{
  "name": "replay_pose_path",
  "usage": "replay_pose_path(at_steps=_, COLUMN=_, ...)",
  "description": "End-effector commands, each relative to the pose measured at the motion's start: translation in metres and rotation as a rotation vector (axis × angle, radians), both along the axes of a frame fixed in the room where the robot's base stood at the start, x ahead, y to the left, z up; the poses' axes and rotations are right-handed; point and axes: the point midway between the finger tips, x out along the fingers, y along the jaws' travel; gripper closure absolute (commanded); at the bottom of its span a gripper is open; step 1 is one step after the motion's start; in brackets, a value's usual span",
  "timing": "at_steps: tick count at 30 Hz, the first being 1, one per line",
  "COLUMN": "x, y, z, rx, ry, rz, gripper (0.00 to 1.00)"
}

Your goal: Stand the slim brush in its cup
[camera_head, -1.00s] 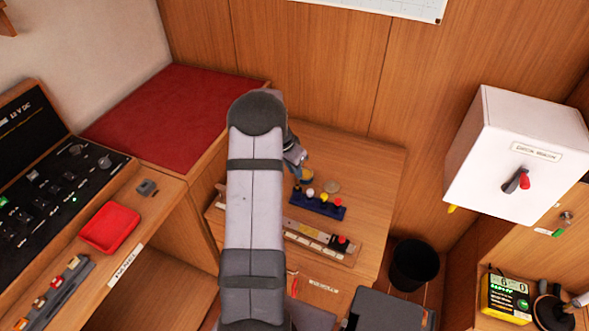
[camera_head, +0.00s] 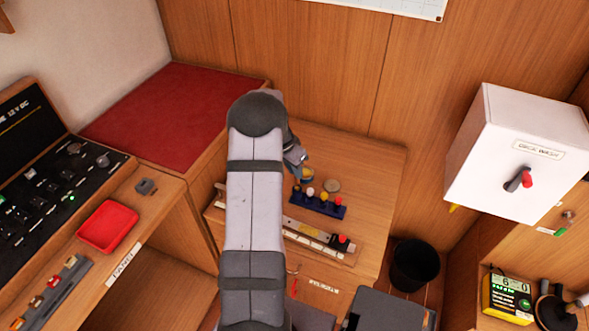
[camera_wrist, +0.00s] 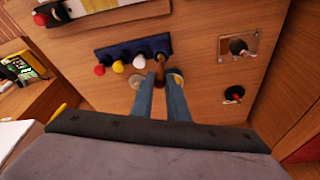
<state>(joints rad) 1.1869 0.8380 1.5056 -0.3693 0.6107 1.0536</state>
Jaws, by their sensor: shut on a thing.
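My gripper (camera_wrist: 160,84) has its two blue fingers close together, shut on a slim brown thing (camera_wrist: 160,66) that looks like the brush. The brown thing reaches up to the right end of a dark blue rack (camera_wrist: 115,50). I cannot tell whether it touches the rack. Pale round shapes show on both sides of the fingers, partly hidden; I cannot tell whether one is the cup's rim. In the head view my gripper (camera_head: 297,158) is mostly hidden by my arm, just behind the rack (camera_head: 317,206).
Red, yellow and white knobs stand along the rack. A long wooden strip (camera_head: 318,240) lies in front. A metal plate (camera_wrist: 252,42) and a dark round piece (camera_wrist: 234,93) are at the right in the wrist view. A black bin (camera_head: 414,264) stands beside the table.

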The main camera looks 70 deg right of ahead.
Motion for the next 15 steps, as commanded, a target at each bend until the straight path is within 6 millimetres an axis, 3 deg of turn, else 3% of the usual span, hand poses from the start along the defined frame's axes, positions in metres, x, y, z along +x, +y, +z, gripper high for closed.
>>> replay_pose_path(at_steps=15, x=0.0, y=0.0, z=-0.015, rx=0.0, ry=0.0, rz=0.0, gripper=1.0)
